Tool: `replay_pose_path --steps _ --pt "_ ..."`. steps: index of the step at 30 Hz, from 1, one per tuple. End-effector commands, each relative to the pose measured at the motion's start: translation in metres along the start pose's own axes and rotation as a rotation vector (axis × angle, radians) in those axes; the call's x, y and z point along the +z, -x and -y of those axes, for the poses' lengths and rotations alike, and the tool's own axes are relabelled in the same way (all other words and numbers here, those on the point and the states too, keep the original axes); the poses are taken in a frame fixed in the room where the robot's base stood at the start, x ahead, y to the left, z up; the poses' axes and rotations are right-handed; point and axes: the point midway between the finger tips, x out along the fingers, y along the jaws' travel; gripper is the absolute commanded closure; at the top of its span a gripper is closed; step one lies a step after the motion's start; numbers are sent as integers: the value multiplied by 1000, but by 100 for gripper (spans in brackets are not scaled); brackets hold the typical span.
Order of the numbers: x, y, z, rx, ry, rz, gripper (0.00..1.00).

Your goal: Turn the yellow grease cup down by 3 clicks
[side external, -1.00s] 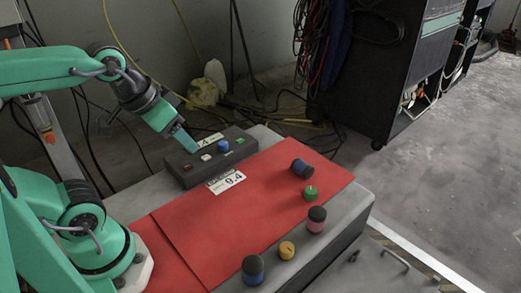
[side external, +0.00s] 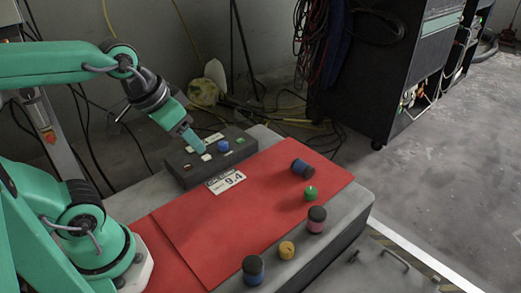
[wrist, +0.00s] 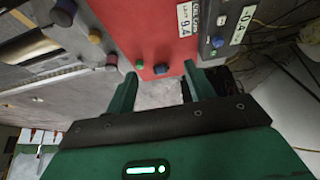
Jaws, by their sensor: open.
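The yellow grease cup (side external: 287,250) is a small round yellow-orange knob on the grey bench near its front edge, between two dark-topped knobs. It also shows in the wrist view at upper left (wrist: 96,38). My gripper (side external: 198,147) is far from it, at the back left, above the dark control box. In the wrist view my gripper (wrist: 160,72) has its two green fingers apart with nothing between them. Any marking on the cup is too small to read.
A blue dark-topped knob (side external: 253,269) and a red dark-topped one (side external: 316,219) flank the cup. The dark box (side external: 178,172) carries several buttons. The red mat (side external: 235,225) is mostly clear.

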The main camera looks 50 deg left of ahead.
Motion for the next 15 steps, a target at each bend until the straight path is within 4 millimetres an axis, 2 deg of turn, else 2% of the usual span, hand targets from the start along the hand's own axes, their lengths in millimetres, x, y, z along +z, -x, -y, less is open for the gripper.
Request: replay_pose_path --steps 8,15 --pt "-23 -25 -28 36 -30 92 46" --pt "-38 -54 -61 57 -58 179 46"
